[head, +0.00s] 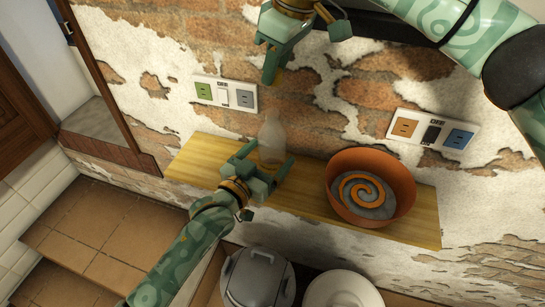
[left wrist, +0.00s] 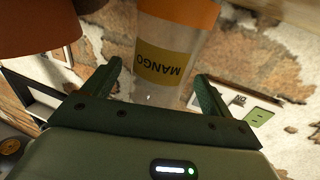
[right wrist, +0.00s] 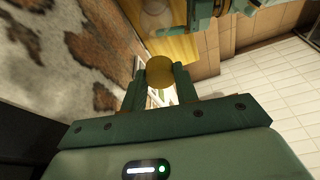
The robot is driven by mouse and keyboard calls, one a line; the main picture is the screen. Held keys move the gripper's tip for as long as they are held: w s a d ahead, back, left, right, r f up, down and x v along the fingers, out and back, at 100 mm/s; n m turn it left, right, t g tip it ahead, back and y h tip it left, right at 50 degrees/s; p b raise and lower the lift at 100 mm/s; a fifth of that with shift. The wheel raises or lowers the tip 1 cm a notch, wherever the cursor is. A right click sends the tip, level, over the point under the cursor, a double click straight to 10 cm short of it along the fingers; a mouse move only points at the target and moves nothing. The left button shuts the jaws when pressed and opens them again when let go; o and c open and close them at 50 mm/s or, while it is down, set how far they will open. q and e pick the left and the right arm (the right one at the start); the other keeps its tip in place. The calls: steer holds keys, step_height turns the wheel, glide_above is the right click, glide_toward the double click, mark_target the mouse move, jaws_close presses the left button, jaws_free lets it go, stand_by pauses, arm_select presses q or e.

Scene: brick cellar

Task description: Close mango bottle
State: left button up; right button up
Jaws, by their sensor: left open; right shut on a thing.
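The mango bottle (head: 271,135) stands upright on a wooden shelf (head: 205,155), clear and without a cap on its neck. In the left wrist view its yellow MANGO label (left wrist: 160,66) appears upside down, with orange at the bottle's lower part. My left gripper (head: 265,163) is open, its fingers on either side of the bottle; I cannot tell whether they touch it. My right gripper (head: 272,76) is above the bottle near the wall. It is shut on a round yellow cap (right wrist: 160,72), seen between its fingertips in the right wrist view.
A terracotta bowl (head: 402,172) with an orange spiral stands on the shelf right of the bottle. Socket panels (head: 225,93) and (head: 433,130) are on the brick wall behind. A lidded grey pot (head: 258,278) and a white round thing (head: 343,290) are below the shelf.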

mark_target(277, 83)
arm_select(q)
steer(key=shift+x, duration=1.9)
steer(key=c, duration=1.5)
arm_select(e)
steer(key=shift+f, duration=2.4)
